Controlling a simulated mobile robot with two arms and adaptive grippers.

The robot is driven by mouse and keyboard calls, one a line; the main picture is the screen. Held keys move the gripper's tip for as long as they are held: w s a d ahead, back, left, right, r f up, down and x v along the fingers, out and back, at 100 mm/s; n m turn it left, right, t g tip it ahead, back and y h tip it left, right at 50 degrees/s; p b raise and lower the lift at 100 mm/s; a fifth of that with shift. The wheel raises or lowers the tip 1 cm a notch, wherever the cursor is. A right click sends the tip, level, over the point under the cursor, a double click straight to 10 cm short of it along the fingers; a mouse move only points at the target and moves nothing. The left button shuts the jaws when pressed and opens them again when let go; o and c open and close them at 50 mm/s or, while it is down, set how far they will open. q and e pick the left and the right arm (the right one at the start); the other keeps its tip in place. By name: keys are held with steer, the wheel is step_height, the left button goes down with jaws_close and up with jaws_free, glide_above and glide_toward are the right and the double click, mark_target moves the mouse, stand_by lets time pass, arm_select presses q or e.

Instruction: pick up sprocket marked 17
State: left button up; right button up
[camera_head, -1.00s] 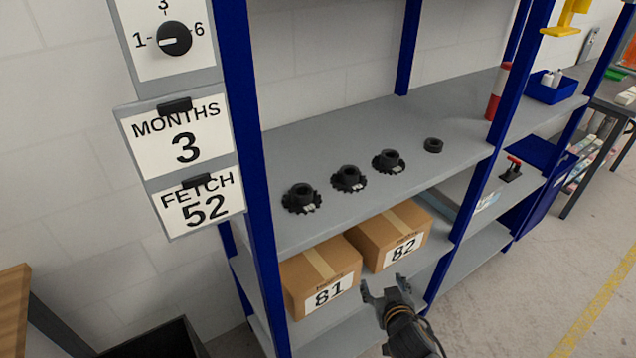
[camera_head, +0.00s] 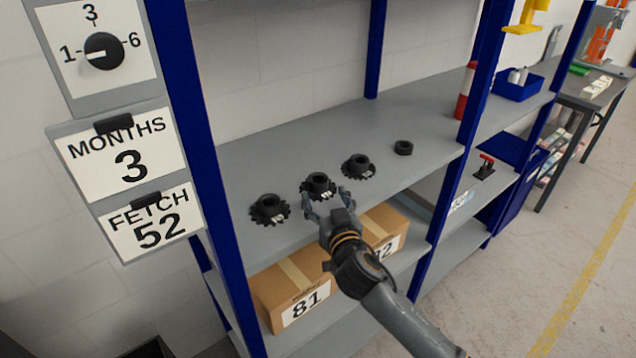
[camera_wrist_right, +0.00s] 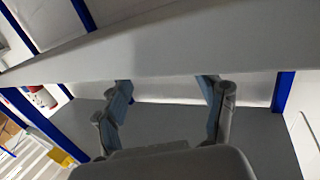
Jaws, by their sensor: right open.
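Three black toothed sprockets stand in a row on the grey upper shelf: a left one (camera_head: 268,209), a middle one (camera_head: 318,186) and a right one (camera_head: 358,167). Each has a small white tag, too small to read, so I cannot tell which is marked 17. My right gripper (camera_head: 328,203) is open and empty at the shelf's front edge, just in front of the middle sprocket. In the right wrist view my gripper's spread fingers (camera_wrist_right: 167,95) show before the shelf edge (camera_wrist_right: 190,45), with no sprocket visible. My left gripper is out of view.
A smaller black ring-like part (camera_head: 403,147) sits right of the sprockets. Boxes marked 81 (camera_head: 290,290) and 82 (camera_head: 385,225) lie on the shelf below. Blue uprights (camera_head: 205,150) frame the shelf. The shelf behind the sprockets is clear.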

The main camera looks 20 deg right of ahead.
mark_target(320, 184)
steer(key=w+p, duration=0.1)
steer(key=w, duration=0.1)
steer(key=w+p, duration=0.1)
steer(key=w, duration=0.2)
steer(key=shift+d+r, duration=0.1)
steer(key=shift+d, duration=0.1)
steer(key=shift+w, duration=0.3)
steer(key=c, duration=1.3)
jaws_close()
steer(key=shift+s, duration=0.15)
